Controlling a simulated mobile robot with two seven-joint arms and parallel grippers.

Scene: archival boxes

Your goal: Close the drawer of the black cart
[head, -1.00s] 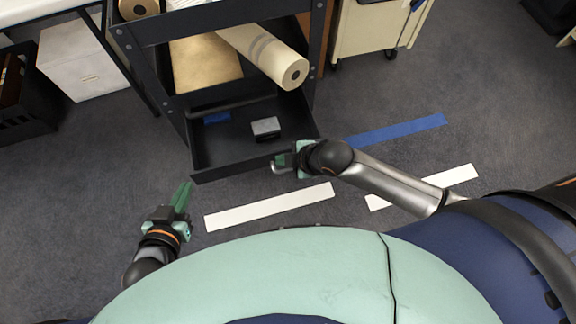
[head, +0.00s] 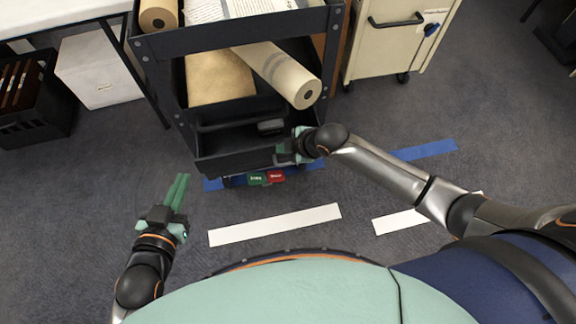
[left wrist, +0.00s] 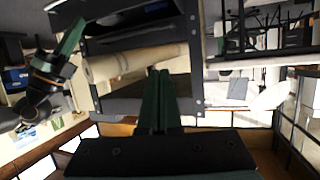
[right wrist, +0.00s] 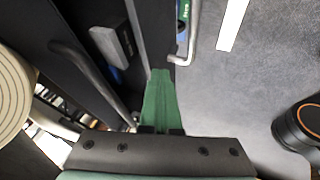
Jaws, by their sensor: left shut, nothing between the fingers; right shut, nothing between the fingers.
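The black cart (head: 166,72) stands ahead of me in the head view, with its drawer (head: 235,161) low at the front, still partly out. A grey block (head: 271,126) lies inside the drawer and also shows in the right wrist view (right wrist: 112,45). My right gripper (head: 286,154) is shut at the right end of the drawer front, seemingly touching it; the exact contact is hidden. In the right wrist view its green fingers (right wrist: 160,88) are together beside the drawer wall. My left gripper (head: 182,182) is shut and empty, apart from the cart to its left.
A beige cabinet (head: 380,50) stands right of the cart. A paper roll (head: 283,76) sticks out from the cart's shelf above the drawer. Small green and red items (head: 267,178) show below the drawer front. White (head: 275,224) and blue (head: 425,151) strips lie on the clear carpet.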

